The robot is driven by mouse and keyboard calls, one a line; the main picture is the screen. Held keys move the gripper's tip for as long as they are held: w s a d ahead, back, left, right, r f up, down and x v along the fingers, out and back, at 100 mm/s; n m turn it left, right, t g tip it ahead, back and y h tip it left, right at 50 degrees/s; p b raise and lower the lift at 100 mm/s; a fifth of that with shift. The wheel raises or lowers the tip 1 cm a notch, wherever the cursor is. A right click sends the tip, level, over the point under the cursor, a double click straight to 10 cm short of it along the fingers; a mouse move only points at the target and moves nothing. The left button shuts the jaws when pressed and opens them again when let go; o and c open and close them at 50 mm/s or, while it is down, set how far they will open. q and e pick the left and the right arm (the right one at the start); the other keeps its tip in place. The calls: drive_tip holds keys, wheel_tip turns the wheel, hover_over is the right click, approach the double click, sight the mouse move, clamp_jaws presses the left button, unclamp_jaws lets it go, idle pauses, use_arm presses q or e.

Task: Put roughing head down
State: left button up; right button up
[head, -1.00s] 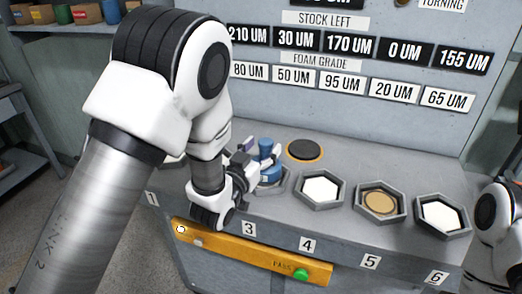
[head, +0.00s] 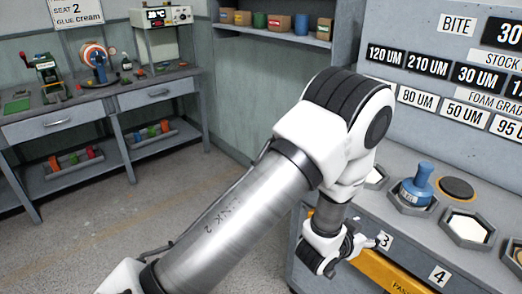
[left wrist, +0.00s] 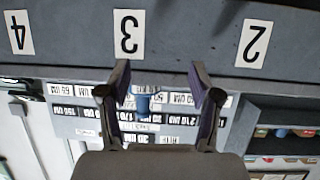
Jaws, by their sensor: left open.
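The blue roughing head (head: 418,184) stands upright in a grey hexagonal holder (head: 410,209) on the bench, in line with the number 3 label (head: 384,240). My left gripper (head: 374,243) is open and empty, low in front of the bench edge near that label, apart from the blue head. In the left wrist view my two fingers (left wrist: 160,78) are spread wide, and the blue head (left wrist: 143,103) shows small between and beyond them. My right gripper is out of view.
A black round pad with an orange rim (head: 457,188) lies behind the holders. A holder with a white disc (head: 467,228) stands to the right. An orange panel (head: 385,272) is on the bench front. A side workbench (head: 100,105) stands far left across open floor.

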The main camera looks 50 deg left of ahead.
use_arm(q)
drive_tip(key=s+a+f+g+y, duration=0.1)
drive_tip(key=s+a+f+g, duration=0.2)
drive_tip(key=s+f+g, duration=0.9)
drive_tip(key=s+f, duration=0.3)
drive_tip(key=s, duration=0.3)
drive_tip(key=s+a+f+n+g, duration=0.1)
drive_tip(key=s+f, duration=0.2)
drive_tip(key=s, duration=0.5)
drive_tip(key=s+f, duration=0.4)
drive_tip(key=s, duration=0.4)
drive_tip(key=shift+a+f+g, duration=0.3)
drive_tip(key=shift+f+g, duration=0.05)
drive_tip(key=shift+g, duration=0.05)
